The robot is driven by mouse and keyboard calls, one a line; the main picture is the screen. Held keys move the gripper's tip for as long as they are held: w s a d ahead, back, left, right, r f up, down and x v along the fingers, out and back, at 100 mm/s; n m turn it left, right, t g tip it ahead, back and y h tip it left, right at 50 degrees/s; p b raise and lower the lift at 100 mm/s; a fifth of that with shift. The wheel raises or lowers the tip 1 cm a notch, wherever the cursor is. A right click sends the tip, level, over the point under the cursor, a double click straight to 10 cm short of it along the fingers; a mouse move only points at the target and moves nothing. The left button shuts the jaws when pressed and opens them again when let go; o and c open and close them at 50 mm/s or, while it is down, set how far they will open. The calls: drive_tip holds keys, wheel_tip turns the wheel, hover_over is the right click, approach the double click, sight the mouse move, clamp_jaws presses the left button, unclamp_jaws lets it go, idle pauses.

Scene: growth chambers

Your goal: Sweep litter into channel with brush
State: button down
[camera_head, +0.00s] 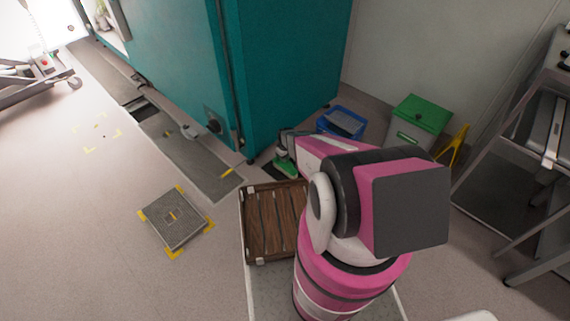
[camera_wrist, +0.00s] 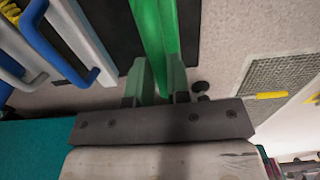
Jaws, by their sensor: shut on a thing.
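My gripper (camera_wrist: 159,78) is shut on the green handle of the brush (camera_wrist: 151,28) in the wrist view. In the head view the green brush (camera_head: 285,167) shows low at the end of my pink arm, beside the near corner of the teal cabinet. The brush's bristles cannot be made out. A long grey channel strip (camera_head: 172,140) runs along the floor at the cabinet's foot, with a dark opening (camera_head: 144,107) further up. Small dark specks (camera_head: 104,136), possibly litter, lie within yellow corner marks on the floor at left.
The teal cabinet (camera_head: 290,75) stands close to my gripper. A blue bin (camera_head: 341,122) and a green-lidded bin (camera_head: 421,112) stand behind my arm. A wooden slatted pallet (camera_head: 272,222) and a square floor grate (camera_head: 175,217) lie in front. The floor at left is mostly clear.

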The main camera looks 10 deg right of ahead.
drive_tip(key=shift+r, duration=2.35)
